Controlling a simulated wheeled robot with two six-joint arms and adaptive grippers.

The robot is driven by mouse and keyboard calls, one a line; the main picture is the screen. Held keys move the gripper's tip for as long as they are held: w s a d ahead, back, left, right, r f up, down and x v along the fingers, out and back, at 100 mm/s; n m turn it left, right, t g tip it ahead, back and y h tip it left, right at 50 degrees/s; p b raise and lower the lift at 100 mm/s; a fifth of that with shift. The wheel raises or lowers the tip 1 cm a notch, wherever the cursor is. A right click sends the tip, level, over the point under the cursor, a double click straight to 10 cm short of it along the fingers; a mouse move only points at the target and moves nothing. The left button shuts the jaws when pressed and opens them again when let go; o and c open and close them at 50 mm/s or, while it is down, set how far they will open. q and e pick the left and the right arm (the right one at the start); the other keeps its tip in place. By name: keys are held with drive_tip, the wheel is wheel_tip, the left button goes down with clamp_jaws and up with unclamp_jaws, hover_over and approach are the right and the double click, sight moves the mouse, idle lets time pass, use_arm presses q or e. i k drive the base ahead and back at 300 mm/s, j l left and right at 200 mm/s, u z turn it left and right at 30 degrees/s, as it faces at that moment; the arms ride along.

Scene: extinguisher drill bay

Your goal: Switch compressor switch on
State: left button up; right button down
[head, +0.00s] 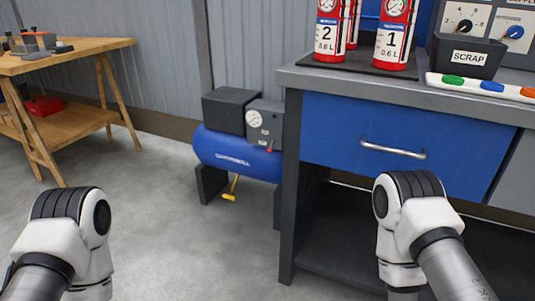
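The compressor stands on the floor at the middle of the head view, left of the workbench. It has a blue tank (218,151) on dark feet, a dark motor box on top and a grey control box (279,112). The control box carries a round gauge (253,119) and small labels. A small red part (270,150) shows at its lower edge; I cannot tell whether it is the switch or how it is set. A yellow handle (229,197) hangs below the tank. Both my arms show at the bottom corners, but neither gripper is in view.
The workbench (300,200) with a blue drawer (350,130) stands close right of the compressor. Two labelled red extinguishers (327,35), (392,40), part of a third, and a SCRAP bin (466,57) are on top. A wooden table (90,45) stands left. The floor before the compressor is clear.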

sight(269, 149)
drive_tip(key=i+j, duration=0.25)
drive_tip(key=j, duration=0.15)
drive_tip(key=i+j, duration=0.25)
drive_tip(key=j, duration=0.2)
drive_tip(key=i+j, duration=0.25)
drive_tip(key=j, duration=0.15)
drive_tip(key=i+j, duration=0.3)
drive_tip(key=j+u, duration=0.05)
drive_tip(key=j, duration=0.1)
